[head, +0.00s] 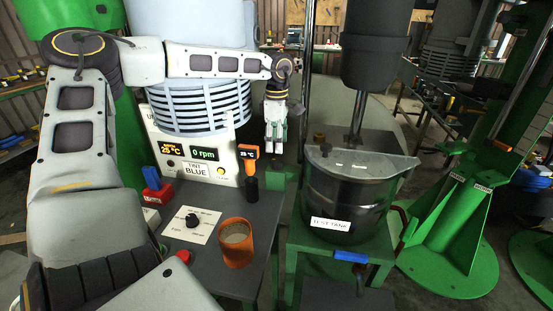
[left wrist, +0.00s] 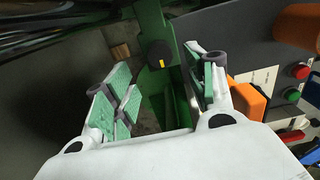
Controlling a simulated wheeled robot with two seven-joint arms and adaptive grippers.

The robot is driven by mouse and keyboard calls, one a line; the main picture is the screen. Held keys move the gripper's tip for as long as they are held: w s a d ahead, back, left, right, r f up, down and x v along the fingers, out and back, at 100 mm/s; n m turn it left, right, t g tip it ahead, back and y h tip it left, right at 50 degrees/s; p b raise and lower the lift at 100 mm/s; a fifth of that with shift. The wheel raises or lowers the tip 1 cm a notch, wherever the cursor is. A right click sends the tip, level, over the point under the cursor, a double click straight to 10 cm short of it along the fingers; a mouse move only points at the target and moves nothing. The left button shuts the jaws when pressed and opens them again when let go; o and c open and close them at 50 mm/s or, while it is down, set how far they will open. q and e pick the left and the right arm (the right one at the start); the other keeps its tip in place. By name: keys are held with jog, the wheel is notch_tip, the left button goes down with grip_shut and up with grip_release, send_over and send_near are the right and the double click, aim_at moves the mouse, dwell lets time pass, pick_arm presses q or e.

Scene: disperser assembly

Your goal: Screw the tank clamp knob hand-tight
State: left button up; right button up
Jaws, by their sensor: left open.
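In the head view my left gripper (head: 275,142) points down, left of the dark test tank (head: 326,190), which has a clear lid. My right gripper is not in view.
An orange cup (head: 236,250) of grainy material and a control panel (head: 192,226) are on the grey bench. An orange temperature reader (head: 248,151) stands near the gripper. The mixer shaft (head: 358,110) rises behind the tank's lid. A green column stands at right.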

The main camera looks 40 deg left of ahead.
aim_at(276, 160)
pick_arm(q)
notch_tip(276, 160, down, 5)
jog(key=shift+f, duration=0.85)
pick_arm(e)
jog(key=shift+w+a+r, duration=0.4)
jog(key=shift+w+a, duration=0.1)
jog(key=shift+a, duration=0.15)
pick_arm(q)
jog(key=c, duration=1)
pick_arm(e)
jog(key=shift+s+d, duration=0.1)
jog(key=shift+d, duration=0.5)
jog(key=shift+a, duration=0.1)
